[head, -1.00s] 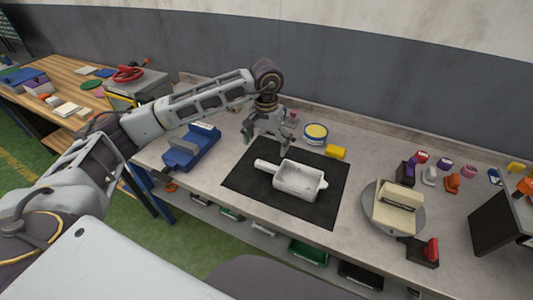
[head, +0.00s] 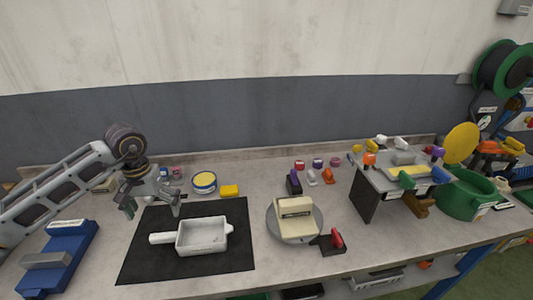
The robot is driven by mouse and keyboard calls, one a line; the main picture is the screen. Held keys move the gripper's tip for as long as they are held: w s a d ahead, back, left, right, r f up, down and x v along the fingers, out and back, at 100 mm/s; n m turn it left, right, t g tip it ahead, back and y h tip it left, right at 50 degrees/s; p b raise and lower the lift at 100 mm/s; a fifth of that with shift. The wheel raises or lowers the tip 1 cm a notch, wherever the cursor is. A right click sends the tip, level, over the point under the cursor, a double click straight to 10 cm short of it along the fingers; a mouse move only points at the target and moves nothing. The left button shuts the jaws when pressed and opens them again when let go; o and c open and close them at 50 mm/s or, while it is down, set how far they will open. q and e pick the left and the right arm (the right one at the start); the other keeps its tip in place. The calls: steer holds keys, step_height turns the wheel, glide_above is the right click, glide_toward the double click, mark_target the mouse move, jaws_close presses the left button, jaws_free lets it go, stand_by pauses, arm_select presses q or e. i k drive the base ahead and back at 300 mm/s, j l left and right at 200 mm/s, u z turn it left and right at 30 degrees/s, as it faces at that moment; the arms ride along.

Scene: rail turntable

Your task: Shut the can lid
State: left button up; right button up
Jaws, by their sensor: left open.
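A green round can (head: 468,199) with a pale label stands at the right end of the bench. A yellow round disc (head: 462,142), which looks like its lid, stands raised at the can's back left edge, so the can looks open. My left gripper (head: 153,208) is open and empty, fingers pointing down, above the back left part of the black mat (head: 145,262). It is far to the left of the can. My right gripper is out of view.
A grey-white box with a handle (head: 204,237) lies on the mat. A round turntable (head: 273,226) carries a cream block (head: 297,217). A small raised stand (head: 365,193) with parts on it is just left of the can. A blue device (head: 70,245) is at far left.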

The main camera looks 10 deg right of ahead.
mark_target(459, 143)
steer(key=z, duration=2)
